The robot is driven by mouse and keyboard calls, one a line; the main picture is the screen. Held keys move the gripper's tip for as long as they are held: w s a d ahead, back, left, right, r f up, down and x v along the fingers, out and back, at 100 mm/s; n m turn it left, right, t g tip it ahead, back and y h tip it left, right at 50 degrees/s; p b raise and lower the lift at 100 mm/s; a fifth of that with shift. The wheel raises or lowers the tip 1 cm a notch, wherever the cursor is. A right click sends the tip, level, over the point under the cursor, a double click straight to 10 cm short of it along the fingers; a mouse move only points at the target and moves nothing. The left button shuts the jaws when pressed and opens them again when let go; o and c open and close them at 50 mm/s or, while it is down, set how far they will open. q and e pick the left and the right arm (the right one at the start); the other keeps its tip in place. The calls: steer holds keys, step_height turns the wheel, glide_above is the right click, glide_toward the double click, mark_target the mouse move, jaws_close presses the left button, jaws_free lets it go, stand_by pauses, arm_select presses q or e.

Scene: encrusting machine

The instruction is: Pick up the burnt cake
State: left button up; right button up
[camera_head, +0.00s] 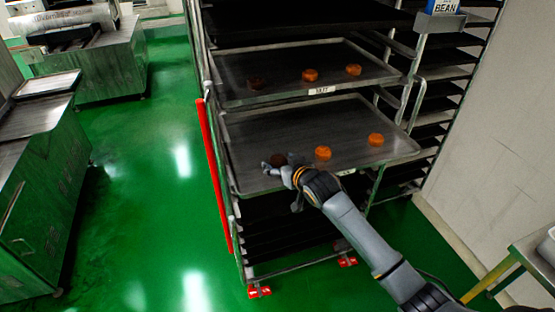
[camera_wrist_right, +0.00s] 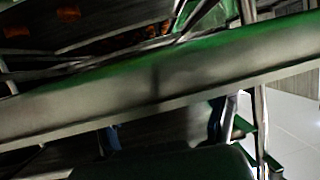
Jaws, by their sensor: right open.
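A dark, burnt-looking cake (camera_head: 278,160) lies on the lower tray (camera_head: 240,130) of the rack, near its front edge. A second dark cake (camera_head: 257,84) lies at the left on the upper tray (camera_head: 235,65). My right gripper (camera_head: 283,171) is open at the front edge of the lower tray, just in front of the nearer dark cake. It partly overlaps that cake's surroundings, and I cannot tell whether it touches anything. In the right wrist view a blurred metal tray edge (camera_wrist_right: 150,85) fills the middle, and no dark cake is clear there. My left gripper is not in view.
Orange-brown cakes (camera_head: 323,153) share both trays with the dark ones. The rack has a red upright strip (camera_head: 217,175) at its left and more shelves below. Steel machines (camera_head: 45,170) stand at the left. A wall (camera_head: 490,130) closes the right side. Green floor between is clear.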

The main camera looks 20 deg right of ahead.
steer(key=shift+w+f, duration=0.15)
steer(key=shift+w, duration=0.15)
steer(key=shift+s, duration=0.1)
steer(key=shift+c, duration=0.2)
steer(key=c, duration=1.2)
